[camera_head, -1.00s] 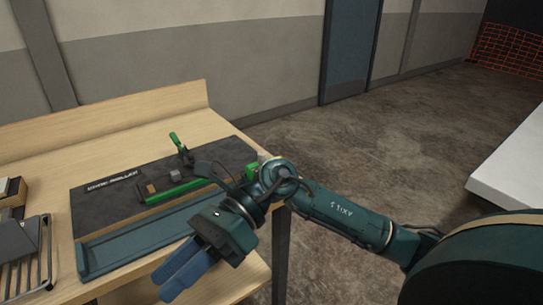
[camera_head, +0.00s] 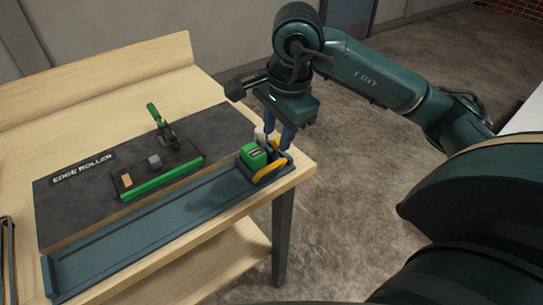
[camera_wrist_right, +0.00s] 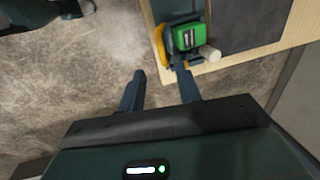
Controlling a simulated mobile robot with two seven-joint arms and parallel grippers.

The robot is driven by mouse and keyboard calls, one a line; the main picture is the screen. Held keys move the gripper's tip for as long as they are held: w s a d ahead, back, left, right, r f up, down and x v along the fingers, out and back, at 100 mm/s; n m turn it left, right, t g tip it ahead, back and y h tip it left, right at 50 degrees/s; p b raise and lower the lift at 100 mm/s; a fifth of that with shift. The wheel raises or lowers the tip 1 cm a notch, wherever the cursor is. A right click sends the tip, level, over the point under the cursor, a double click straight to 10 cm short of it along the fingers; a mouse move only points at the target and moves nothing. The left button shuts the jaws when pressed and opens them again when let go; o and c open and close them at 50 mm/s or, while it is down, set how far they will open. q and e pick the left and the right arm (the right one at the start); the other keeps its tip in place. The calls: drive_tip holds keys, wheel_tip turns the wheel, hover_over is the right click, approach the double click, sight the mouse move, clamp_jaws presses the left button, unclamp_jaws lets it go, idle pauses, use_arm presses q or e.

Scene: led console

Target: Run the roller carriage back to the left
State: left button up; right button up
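The roller carriage (camera_head: 254,156) is a green block with a yellow-orange part (camera_head: 268,170) and a pale cylindrical knob (camera_head: 259,136). It sits at the right end of the long teal track (camera_head: 150,235). In the right wrist view the carriage (camera_wrist_right: 188,37) is at the top, with its pale knob (camera_wrist_right: 209,54) to its right. My right gripper (camera_head: 279,130) points down over the carriage's right end. Its two fingers are apart and empty in the right wrist view (camera_wrist_right: 160,88), with the carriage beyond them. Whether a finger touches it I cannot tell. My left gripper is not visible.
The dark "EDGE ROLLER" board (camera_head: 85,200) lies behind the track, with a green bar (camera_head: 163,178) and a green-handled clamp (camera_head: 160,122) on it. The wooden table's (camera_head: 150,75) right edge is just beyond the carriage. The track left of the carriage is clear.

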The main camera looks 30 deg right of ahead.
sight(271, 166)
drive_tip(key=f, duration=0.3)
drive_tip(key=w+f, duration=0.1)
drive_tip(key=f, duration=0.2)
drive_tip(key=w+f+p, duration=0.1)
drive_tip(key=f, duration=0.2)
drive_tip(key=shift+f, duration=0.25)
drive_tip(key=shift+c, duration=0.2)
clamp_jaws()
